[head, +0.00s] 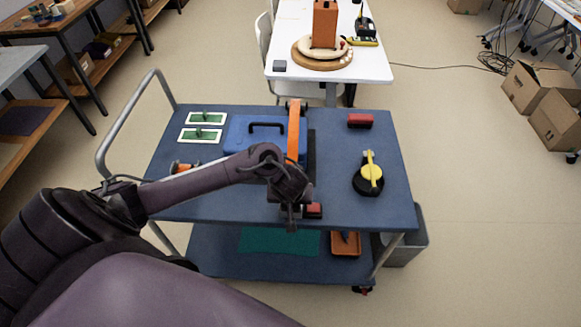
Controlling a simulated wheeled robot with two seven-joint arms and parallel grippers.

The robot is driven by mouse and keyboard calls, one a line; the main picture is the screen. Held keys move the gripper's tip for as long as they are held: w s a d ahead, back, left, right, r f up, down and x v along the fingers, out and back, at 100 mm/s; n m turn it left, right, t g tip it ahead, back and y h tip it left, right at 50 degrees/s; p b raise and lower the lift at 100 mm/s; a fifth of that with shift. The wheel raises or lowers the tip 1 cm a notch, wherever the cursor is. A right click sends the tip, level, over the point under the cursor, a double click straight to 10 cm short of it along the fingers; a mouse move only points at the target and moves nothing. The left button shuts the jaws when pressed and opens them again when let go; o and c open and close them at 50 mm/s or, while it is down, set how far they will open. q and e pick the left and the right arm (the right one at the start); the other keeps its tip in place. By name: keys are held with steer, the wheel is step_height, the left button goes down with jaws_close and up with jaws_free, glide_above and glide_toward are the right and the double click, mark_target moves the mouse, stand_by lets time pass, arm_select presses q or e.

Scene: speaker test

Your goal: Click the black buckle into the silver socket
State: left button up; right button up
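My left gripper (292,218) hangs over the front middle of the blue cart top, just left of a small red block-like part (313,210). I cannot tell whether its fingers are open or shut, or whether they hold anything. An orange strap (295,130) runs over a blue case (240,133) with a black handle. The strap's near end is hidden behind my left wrist. I cannot make out the black buckle or the silver socket for certain; the area around the gripper is dark and partly covered by my arm. My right gripper is not in view.
On the cart top (345,145) are two green-and-white panels (200,135), a red block (360,120) and a black-and-yellow round tool (369,178). An orange item (182,167) lies left. The cart's metal handle (125,115) rises left. A white table (290,60) stands behind.

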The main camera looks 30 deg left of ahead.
arm_select(q)
steer(key=shift+f, duration=0.15)
steer(key=o, duration=1)
step_height(320, 180, up, 8)
steer(key=p, duration=0.9)
steer(key=shift+p, duration=0.3)
